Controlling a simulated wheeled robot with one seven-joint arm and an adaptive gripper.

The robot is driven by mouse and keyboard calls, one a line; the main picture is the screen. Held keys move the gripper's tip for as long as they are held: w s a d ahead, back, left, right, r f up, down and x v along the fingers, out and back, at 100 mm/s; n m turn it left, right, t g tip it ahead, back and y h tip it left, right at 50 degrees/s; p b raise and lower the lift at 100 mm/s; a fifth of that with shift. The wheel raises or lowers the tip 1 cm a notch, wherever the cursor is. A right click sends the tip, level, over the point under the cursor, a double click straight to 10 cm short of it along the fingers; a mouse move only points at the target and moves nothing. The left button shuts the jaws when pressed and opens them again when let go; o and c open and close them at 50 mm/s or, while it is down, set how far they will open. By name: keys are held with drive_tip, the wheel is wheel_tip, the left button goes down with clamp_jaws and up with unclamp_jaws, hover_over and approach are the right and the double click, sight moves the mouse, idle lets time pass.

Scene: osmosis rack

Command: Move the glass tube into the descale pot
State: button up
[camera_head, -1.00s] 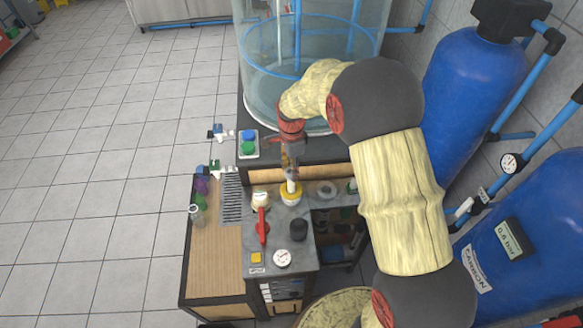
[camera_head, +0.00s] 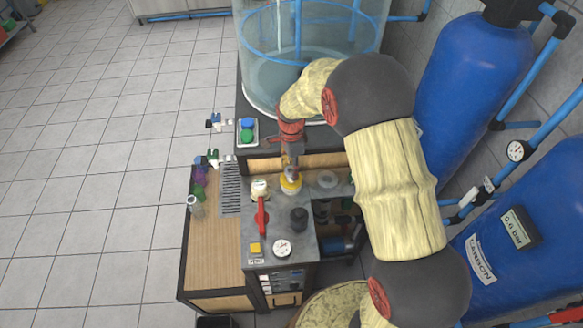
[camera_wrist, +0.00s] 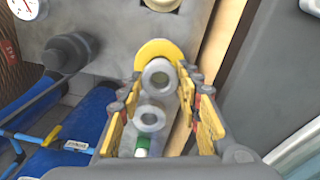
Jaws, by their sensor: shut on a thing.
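My gripper (camera_head: 291,168) points down over the bench top. In the wrist view its yellow-padded fingers (camera_wrist: 163,82) are shut on the glass tube (camera_wrist: 160,74), whose pale, round, open end faces the camera. A yellow-rimmed pot (camera_head: 291,186), which I take for the descale pot, is directly below the fingertips. In the wrist view its yellow rim (camera_wrist: 155,47) shows behind the tube. The tube's lower end is hidden, so I cannot tell how far it is inside the pot.
A grey ring (camera_head: 327,180) lies right of the pot. A red lever (camera_head: 262,218), black knob (camera_head: 299,215), gauge (camera_head: 282,248) and cream-topped jar (camera_head: 259,189) stand close by. The large clear tank (camera_head: 310,65) is behind, and blue cylinders (camera_head: 468,88) stand at right.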

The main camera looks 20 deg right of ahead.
drive_tip(key=shift+f+b, duration=0.7)
drive_tip(key=shift+f, duration=0.6)
drive_tip(key=o, duration=0.9)
drive_tip(key=o, duration=0.3)
drive_tip(key=shift+o, duration=0.6)
wheel_tip(320, 180, up, 8)
drive_tip(key=p, duration=0.4)
drive_tip(key=shift+p, duration=0.35)
